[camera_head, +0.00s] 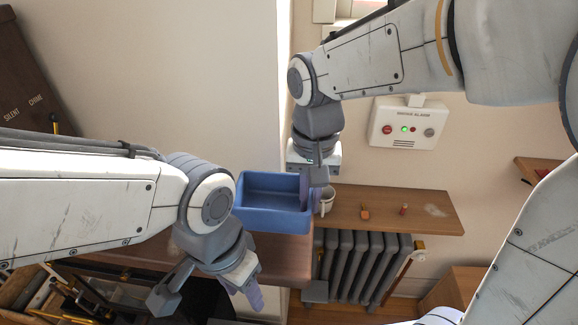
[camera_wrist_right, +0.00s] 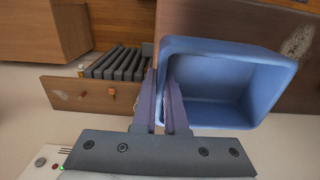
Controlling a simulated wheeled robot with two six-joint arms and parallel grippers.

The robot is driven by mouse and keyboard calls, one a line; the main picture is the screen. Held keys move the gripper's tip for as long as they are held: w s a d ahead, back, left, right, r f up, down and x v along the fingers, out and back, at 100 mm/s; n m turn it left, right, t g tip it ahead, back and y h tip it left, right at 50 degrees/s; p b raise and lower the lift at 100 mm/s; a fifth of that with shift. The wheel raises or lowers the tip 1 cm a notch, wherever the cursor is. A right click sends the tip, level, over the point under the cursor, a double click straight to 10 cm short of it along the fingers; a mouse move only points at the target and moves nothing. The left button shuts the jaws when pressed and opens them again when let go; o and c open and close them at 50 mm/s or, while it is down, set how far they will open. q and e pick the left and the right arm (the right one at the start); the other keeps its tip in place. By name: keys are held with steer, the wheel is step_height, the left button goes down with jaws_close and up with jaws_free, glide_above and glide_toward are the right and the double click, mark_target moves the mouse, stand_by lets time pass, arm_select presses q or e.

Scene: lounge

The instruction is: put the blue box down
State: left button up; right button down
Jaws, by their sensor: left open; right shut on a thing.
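The blue box (camera_head: 272,222) is an open, empty-looking tray in the middle of the head view. It also fills the upper right of the right wrist view (camera_wrist_right: 225,118). My right gripper (camera_head: 312,192) is shut on the box's right wall, one finger inside and one outside; the fingers also show in the right wrist view (camera_wrist_right: 165,105). The box is over or at the brown tabletop (camera_head: 285,262); I cannot tell whether it touches. My left gripper (camera_head: 208,295) is open and empty, lower left of the box.
A wooden shelf (camera_head: 440,212) right of the box holds a white mug (camera_head: 327,203), close to my right gripper, and small orange and red items. A dark radiator (camera_head: 360,262) stands below. An alarm panel (camera_head: 405,124) is on the wall. Cluttered items lie at lower left.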

mark_target(274, 202)
steer(key=shift+w+a+f, duration=0.4)
steer(key=shift+a+f, duration=0.05)
steer(key=shift+a, duration=0.3)
step_height(274, 202, down, 3)
steer(key=shift+f+p, duration=0.1)
steer(key=shift+p, duration=0.4)
steer(key=shift+f, duration=0.45)
steer(key=shift+f, duration=0.1)
steer(key=c, duration=1.4)
jaws_free()
steer(key=shift+f, duration=0.1)
steer(key=o, duration=0.4)
steer(key=shift+o, duration=0.2)
